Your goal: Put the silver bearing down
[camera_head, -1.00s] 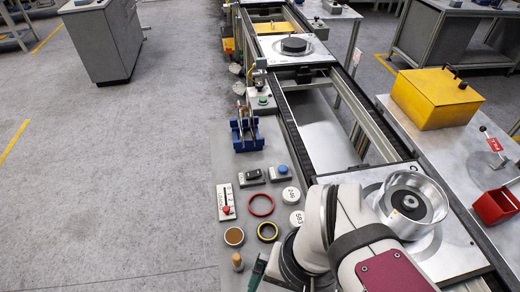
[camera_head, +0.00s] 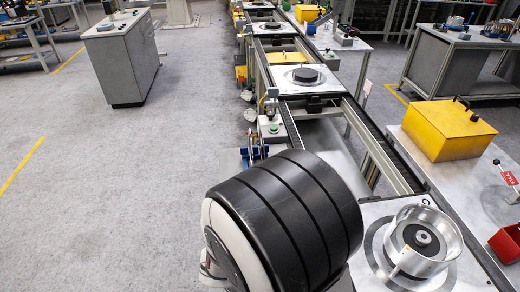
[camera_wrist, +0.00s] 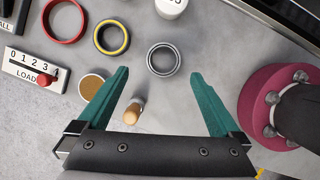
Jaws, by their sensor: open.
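The silver bearing (camera_wrist: 163,74) is a grey metal ring lying on the grey worktop in the wrist view. It sits just beyond the fingertips of my gripper (camera_wrist: 159,72). The gripper's two teal fingers are spread wide and hold nothing. The bearing looks apart from both fingers; the height of the fingertips above the worktop is hard to judge. In the head view my arm hides the gripper and the bearing.
Around the bearing lie a yellow-black ring (camera_wrist: 125,38), a red ring (camera_wrist: 83,20), a white weight (camera_wrist: 171,7), a cork-coloured disc (camera_wrist: 94,88) and a wooden peg (camera_wrist: 133,111). A silver clutch housing (camera_head: 450,238) stands on the pallet (camera_head: 375,212) at right.

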